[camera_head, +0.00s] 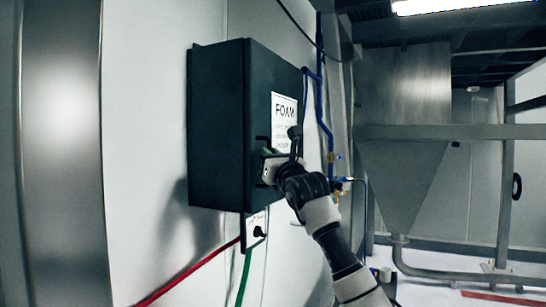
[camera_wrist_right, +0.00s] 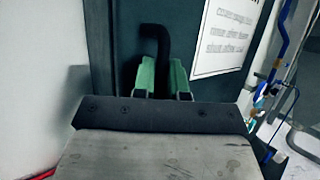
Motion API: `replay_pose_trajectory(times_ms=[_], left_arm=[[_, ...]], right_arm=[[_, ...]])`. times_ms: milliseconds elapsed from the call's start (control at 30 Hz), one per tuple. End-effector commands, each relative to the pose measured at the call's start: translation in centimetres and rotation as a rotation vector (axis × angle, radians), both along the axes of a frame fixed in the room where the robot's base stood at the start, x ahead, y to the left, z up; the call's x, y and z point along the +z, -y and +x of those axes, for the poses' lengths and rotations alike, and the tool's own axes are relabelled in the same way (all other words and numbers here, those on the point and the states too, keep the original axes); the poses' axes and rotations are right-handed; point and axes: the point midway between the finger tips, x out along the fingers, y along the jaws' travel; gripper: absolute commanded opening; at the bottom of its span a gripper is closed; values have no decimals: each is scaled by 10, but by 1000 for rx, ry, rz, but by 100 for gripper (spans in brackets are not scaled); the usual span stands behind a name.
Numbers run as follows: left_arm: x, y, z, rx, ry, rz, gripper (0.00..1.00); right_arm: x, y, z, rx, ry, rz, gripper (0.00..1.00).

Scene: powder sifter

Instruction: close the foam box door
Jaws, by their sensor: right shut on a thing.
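The dark green foam box (camera_head: 218,125) is mounted on the pale wall in the head view. Its door (camera_head: 287,75) bears a white FOAM label (camera_head: 284,115), and I see no clear gap between door and box. The black door handle (camera_wrist_right: 153,38) shows in the right wrist view, with its lower part between the green finger pads. My right gripper (camera_head: 268,153) is at the lower part of the door, shut on the handle. It also shows in the right wrist view (camera_wrist_right: 161,78). My left gripper is not in view.
A red hose (camera_head: 188,273) and a green hose (camera_head: 245,275) hang below the box. Blue pipes (camera_head: 321,105) run up the wall to its right. A metal hopper (camera_head: 402,165) stands farther right. A steel column (camera_head: 62,150) is at the left.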

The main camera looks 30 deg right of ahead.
Motion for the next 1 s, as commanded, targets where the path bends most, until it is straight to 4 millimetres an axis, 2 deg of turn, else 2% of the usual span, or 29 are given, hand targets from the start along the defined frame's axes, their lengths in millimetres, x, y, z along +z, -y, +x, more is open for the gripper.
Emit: replay_pose_trajectory(times_ms=[33, 100, 133, 167, 633, 767, 1000], left_arm=[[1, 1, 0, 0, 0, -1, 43], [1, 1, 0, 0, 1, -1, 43], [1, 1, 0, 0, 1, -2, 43], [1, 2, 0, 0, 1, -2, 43], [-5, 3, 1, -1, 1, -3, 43], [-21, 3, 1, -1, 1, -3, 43], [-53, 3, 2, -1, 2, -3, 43]], right_arm=[[7, 0, -3, 0, 15, -3, 0], [7, 0, -3, 0, 16, -3, 0], [7, -1, -3, 1, 17, -3, 17], [7, -1, -3, 1, 16, -2, 22], [-4, -1, -5, 2, 2, -1, 22], [-12, 0, -20, 3, 7, -1, 22], [-28, 3, -67, 1, 15, -2, 22]])
